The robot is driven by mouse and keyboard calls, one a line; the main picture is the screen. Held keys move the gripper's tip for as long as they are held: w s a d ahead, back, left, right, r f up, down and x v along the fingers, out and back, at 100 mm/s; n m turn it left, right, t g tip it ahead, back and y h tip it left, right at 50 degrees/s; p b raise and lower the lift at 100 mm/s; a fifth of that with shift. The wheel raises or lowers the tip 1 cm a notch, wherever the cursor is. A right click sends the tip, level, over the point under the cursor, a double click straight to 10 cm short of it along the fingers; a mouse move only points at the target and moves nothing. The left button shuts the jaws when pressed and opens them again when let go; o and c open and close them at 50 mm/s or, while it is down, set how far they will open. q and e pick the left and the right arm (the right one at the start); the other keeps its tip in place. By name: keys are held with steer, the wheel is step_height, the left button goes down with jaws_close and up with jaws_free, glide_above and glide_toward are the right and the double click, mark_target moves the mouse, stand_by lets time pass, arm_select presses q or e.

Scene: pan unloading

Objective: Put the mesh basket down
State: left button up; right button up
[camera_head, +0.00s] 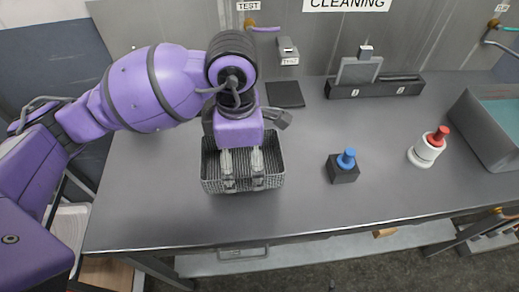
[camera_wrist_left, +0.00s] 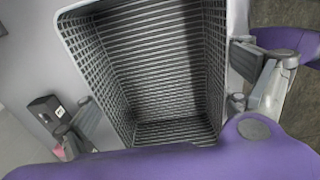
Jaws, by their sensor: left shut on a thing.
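The grey mesh basket (camera_head: 272,172) is at the left-middle of the table, under my left arm. My left gripper (camera_head: 243,180) is above it, pointing down, with its two pale fingers at the basket's near wall. The gripper is shut on the basket. In the left wrist view the basket (camera_wrist_left: 160,70) looks empty, with ribbed mesh walls, and the fingers show at either side of the picture. The gripper body hides part of the basket in the head view. I cannot tell whether its bottom touches the table. My right gripper is not in view.
The grey table (camera_head: 310,210) is clear in front of the basket. A black block with a blue knob (camera_head: 346,158) stands to the right, then a white cylinder with a red top (camera_head: 428,150) and a grey bin (camera_head: 480,130). A dark flat pad (camera_head: 285,94) lies behind.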

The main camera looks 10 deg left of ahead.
mark_target(234, 165)
arm_select(q)
steer(key=shift+w+a+f, duration=0.15)
steer(key=shift+a+f, duration=0.65)
steer(key=shift+f, duration=0.15)
steer(key=shift+a+f, duration=0.15)
steer(key=shift+f, duration=0.8)
steer(key=shift+a+f, duration=0.1)
steer(key=shift+f, duration=0.8)
steer(key=shift+f, duration=0.2)
steer(key=o, duration=0.9)
step_height(234, 165, up, 12)
steer(key=shift+r, duration=0.25)
